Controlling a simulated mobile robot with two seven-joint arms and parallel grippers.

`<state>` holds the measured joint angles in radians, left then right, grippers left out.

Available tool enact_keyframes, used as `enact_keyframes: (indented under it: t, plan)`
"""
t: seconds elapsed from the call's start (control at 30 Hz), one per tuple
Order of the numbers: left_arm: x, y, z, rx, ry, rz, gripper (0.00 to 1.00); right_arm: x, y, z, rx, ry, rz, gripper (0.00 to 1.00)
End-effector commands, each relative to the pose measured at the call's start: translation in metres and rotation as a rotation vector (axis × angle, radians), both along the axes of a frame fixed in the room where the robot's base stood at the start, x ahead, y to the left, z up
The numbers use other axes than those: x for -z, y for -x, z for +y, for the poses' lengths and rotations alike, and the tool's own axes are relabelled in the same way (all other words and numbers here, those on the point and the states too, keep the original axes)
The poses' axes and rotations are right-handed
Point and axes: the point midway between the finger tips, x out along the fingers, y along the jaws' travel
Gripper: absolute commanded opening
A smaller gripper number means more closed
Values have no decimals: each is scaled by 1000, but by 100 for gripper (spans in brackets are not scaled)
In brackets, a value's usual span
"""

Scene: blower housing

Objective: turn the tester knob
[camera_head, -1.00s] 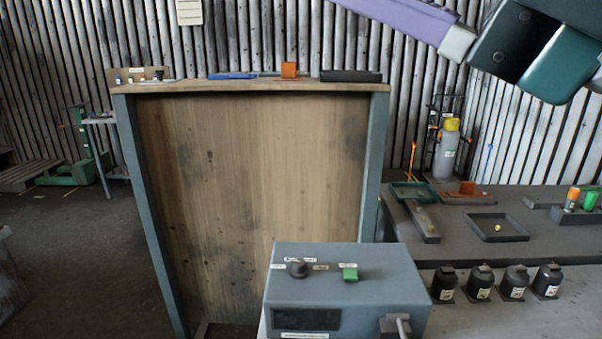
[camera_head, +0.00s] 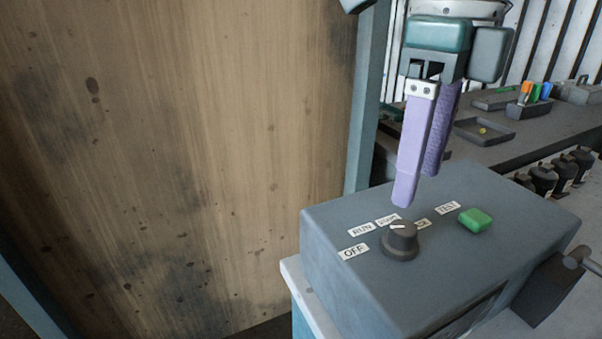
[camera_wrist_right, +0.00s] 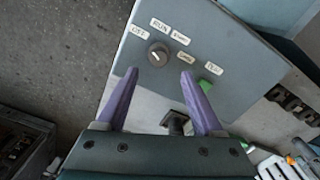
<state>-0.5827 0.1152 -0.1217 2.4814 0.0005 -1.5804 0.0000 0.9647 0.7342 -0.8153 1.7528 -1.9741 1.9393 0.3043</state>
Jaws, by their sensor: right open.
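The tester (camera_head: 450,260) is a blue-grey box on a bench. Its dark round knob (camera_head: 401,240) stands on the top face, with a light mark on it and labels around it, including OFF and RUN. The knob also shows in the right wrist view (camera_wrist_right: 158,53), beyond and between the fingertips. A green button (camera_head: 475,220) sits right of the knob. My right gripper (camera_head: 418,190) points down above the tester, behind and above the knob, apart from it. Its purple fingers are open and empty in the right wrist view (camera_wrist_right: 160,75). My left gripper is not in view.
A tall wooden panel (camera_head: 180,150) with a blue-grey post stands left of the tester. A lever (camera_head: 578,258) sticks out at the tester's right. Several black-capped containers (camera_head: 560,172) and a tray (camera_head: 484,131) stand on the bench behind to the right.

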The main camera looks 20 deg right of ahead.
Motion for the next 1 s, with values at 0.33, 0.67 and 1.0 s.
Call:
enact_keyframes:
  t: [0.33, 0.67, 1.0]
  plan:
    - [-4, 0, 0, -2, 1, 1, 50, 57, 1, 1, -2, -2, 2, 69]
    - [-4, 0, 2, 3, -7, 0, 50, 66, 0, 1, -3, -4, 0, 69]
    - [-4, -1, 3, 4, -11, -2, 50, 66, 0, 1, -3, -4, 0, 36]
